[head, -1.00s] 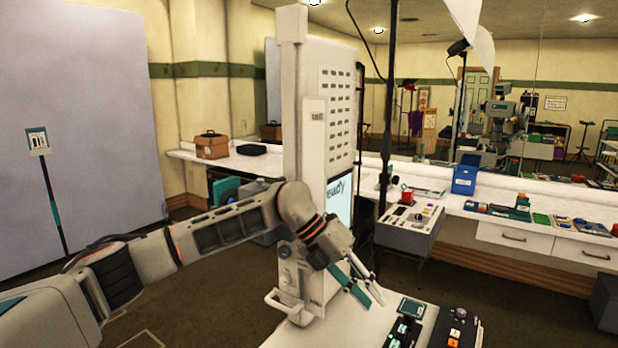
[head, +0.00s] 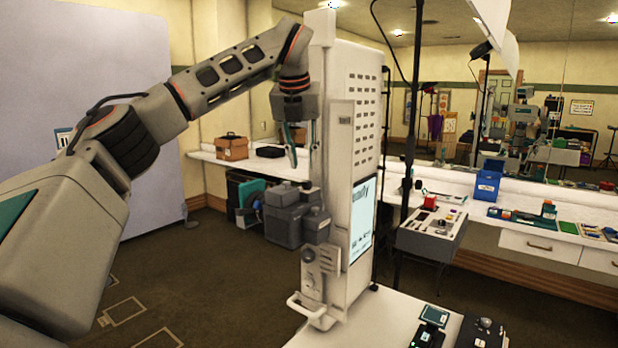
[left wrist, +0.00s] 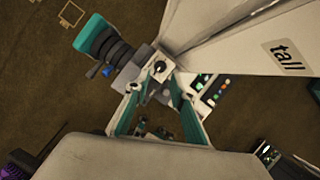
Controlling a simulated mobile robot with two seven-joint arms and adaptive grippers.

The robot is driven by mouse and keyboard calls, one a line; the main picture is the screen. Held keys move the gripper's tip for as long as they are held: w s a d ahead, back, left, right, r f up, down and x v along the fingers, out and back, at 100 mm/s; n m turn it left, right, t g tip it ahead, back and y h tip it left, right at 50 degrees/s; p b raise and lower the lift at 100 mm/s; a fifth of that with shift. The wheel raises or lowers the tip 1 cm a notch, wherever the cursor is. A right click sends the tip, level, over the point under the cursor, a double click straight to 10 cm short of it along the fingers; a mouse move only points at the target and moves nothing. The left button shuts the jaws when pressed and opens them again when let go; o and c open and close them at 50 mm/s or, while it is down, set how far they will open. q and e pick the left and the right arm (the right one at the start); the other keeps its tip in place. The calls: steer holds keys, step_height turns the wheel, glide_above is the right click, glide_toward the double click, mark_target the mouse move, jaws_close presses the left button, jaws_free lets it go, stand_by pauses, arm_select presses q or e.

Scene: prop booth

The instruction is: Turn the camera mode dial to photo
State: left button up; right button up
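In the left wrist view the camera (left wrist: 122,55) lies below, with a black ringed lens, a teal hood and a small blue knob. A round black dial (left wrist: 160,67) sits on its light top plate; its setting is too small to read. My left gripper (head: 291,160) points down at the upper left of the white tower in the head view. Its teal fingers (left wrist: 155,98) stand apart and empty in the wrist view, close to the dial in the picture but apart from it. The dial cannot be made out in the head view. My right gripper is out of view.
The tall white tower (head: 355,150) stands beside my left gripper. Grey hardware (head: 320,270) is fixed low on its side. A white table (head: 385,315) with dark control boxes (head: 430,320) is at the bottom. A sloped console (head: 430,235) stands behind. The left floor is open.

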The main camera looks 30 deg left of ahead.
mark_target(307, 182)
arm_select(q)
steer(key=x, duration=0.6)
jaws_close()
